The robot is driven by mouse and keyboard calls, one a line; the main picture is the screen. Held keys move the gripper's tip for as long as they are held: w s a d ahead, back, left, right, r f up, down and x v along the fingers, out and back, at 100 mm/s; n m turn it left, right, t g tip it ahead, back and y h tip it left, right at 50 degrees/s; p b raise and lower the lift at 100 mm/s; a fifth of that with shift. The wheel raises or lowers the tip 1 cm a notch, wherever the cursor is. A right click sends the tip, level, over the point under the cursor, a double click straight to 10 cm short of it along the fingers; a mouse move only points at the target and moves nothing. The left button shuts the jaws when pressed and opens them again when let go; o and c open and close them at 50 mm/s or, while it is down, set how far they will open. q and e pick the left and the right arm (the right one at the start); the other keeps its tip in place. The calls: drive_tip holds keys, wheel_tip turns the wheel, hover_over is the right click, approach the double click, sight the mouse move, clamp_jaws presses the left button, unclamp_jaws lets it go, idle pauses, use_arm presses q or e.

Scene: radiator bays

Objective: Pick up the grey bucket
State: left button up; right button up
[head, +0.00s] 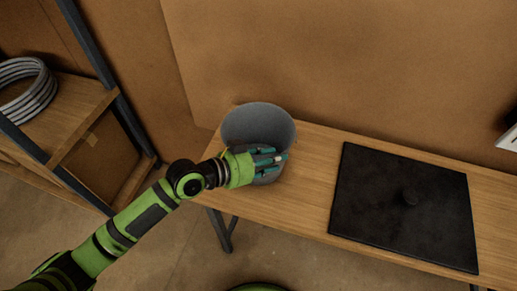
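The grey bucket (258,124) stands upright on the left end of the wooden table, its open top toward me. My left gripper (271,162), green with teal fingers, is at the near side of the bucket and covers part of its lower front. The fingers point to the right across the bucket's wall. I cannot tell whether they touch it or are closed on it. My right gripper is not in view.
A black square plate with a small knob (408,215) lies on the wooden table (316,165), right of the bucket. A shelf (75,120) with a coiled grey hose (28,88) stands at the left. A brown wall is close behind the table.

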use_arm(q)
clamp_jaws()
drive_tip(key=shift+s, duration=0.1)
drive_tip(key=shift+r, duration=0.1)
